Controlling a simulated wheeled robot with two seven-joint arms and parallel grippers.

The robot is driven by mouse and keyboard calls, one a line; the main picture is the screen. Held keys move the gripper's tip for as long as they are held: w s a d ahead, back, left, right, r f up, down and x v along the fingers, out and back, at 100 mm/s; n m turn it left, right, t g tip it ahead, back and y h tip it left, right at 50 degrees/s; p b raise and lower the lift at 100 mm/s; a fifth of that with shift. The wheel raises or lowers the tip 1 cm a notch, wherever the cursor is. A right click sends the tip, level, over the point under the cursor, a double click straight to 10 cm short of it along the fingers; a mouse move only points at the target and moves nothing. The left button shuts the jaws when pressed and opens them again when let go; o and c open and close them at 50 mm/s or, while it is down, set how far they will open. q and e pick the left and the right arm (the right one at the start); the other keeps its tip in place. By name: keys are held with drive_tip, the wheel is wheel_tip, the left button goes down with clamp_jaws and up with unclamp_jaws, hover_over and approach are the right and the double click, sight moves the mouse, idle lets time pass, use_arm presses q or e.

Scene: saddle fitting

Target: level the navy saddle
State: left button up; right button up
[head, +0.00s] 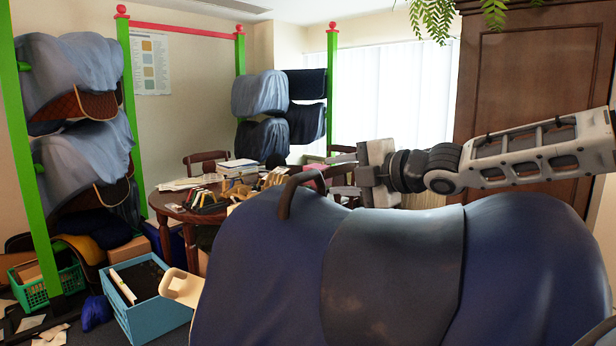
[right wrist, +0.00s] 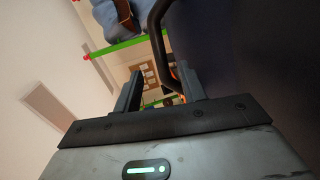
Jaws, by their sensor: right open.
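The navy saddle (head: 265,260) fills the lower front of the head view, with a grey-blue panel (head: 395,260) across its middle. A dark curved handle (head: 287,196) rises from its left end. I cannot tell clearly how far the saddle tilts. My right gripper (head: 338,181) reaches in from the right above the saddle, with its fingers pointing left toward the handle. In the right wrist view the gripper (right wrist: 160,88) is open, and the handle (right wrist: 152,28) shows between and beyond its fingers. I cannot tell whether they touch. My left gripper is out of view.
A round wooden table (head: 172,208) with books and clutter stands behind the saddle. Racks with green posts (head: 135,120) hold draped saddles at left and back. A blue crate (head: 160,318) and green basket (head: 68,282) stand on the floor at left. A wooden cabinet (head: 530,70) is at right.

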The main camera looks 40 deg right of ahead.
sight(310, 177)
drive_tip(key=x, duration=0.7)
drive_tip(key=shift+d+f, duration=0.1)
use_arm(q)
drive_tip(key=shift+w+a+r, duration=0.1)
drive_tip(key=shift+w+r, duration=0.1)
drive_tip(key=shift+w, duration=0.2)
use_arm(e)
drive_tip(key=shift+x, duration=1)
